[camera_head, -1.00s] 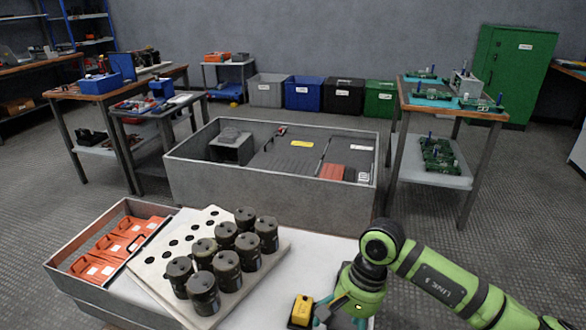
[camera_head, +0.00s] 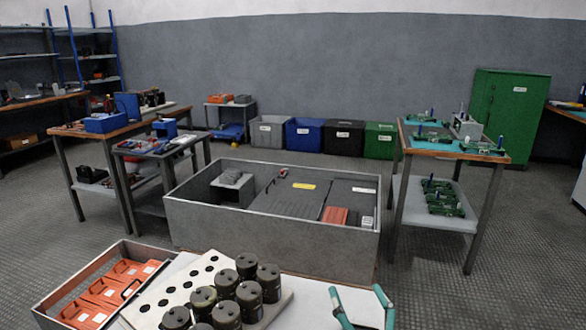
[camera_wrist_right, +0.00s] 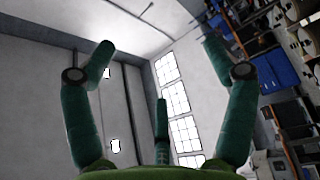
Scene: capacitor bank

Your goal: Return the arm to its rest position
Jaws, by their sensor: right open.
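My right gripper (camera_head: 355,290) rises into the bottom edge of the head view, over the white tabletop (camera_head: 310,296). Only its teal-green fingers show, pointing up and spread apart with nothing between them. In the right wrist view, my right gripper (camera_wrist_right: 158,48) is also open and empty. Its fingers point toward a pale wall, the ceiling and a tall window (camera_wrist_right: 180,105). The rest of my right arm is out of the head view. My left gripper is in neither view.
Dark cylindrical capacitors (camera_head: 247,296) stand on a white board with holes (camera_head: 172,291), left of the gripper. An orange-filled tray (camera_head: 107,292) is further left. A large grey bin (camera_head: 270,233) stands beyond the table. A bench with green boards (camera_head: 405,146) is at the right.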

